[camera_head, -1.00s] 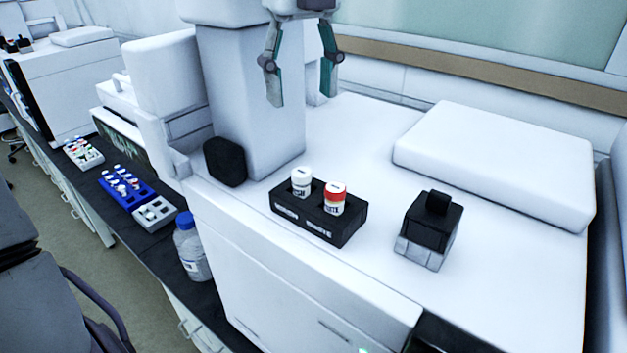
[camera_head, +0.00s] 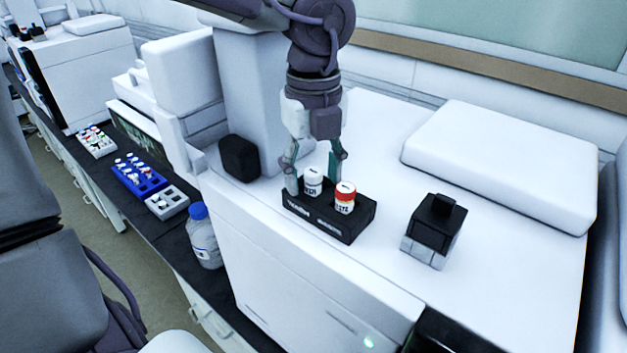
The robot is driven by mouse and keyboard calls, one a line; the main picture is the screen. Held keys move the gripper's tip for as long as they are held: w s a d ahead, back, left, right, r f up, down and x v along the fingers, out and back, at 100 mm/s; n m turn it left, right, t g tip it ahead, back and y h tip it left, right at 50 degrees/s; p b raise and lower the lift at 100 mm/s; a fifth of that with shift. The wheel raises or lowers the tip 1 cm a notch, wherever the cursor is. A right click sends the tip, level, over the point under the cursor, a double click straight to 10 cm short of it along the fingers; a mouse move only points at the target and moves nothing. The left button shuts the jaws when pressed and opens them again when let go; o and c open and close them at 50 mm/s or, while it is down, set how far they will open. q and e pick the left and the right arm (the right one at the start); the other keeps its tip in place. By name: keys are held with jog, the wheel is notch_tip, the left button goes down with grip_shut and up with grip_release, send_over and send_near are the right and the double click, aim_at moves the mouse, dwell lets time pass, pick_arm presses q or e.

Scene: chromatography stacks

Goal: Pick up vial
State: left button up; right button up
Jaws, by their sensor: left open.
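Two vials stand upright in a black two-slot holder (camera_head: 330,223) on top of the white instrument. The white-capped vial (camera_head: 313,182) is in the left slot and the red-capped vial (camera_head: 345,198) in the right slot. My left gripper (camera_head: 311,184) points down over the holder and is open. One finger is to the left of the white-capped vial, and the other is behind and to its right. Whether the fingers touch the vial cannot be told. My right gripper is not seen.
A black-and-grey block (camera_head: 433,230) stands to the right on the instrument top. A white raised cover (camera_head: 500,165) is behind it. A blue-capped bottle (camera_head: 204,238), a blue vial rack (camera_head: 139,180) and a grey rack (camera_head: 167,203) are on the dark bench at left.

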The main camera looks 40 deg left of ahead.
aim_at(314, 171)
pick_arm(q)
jog(key=c, duration=0.9)
jog(key=shift+c, duration=0.2)
jog(key=shift+r, duration=0.1)
jog(key=shift+r, duration=0.2)
notch_tip(314, 171, up, 3)
jog(key=shift+r+b, duration=0.2)
jog(key=shift+b, duration=0.85)
jog(key=s+d+r+b, duration=0.1)
jog(key=s+d+r, duration=0.1)
jog(key=s, duration=0.3)
jog(key=s+d+r+b, duration=0.2)
jog(key=s+d+r, duration=0.1)
jog(key=s+r, duration=0.2)
jog(key=shift+s, duration=0.35)
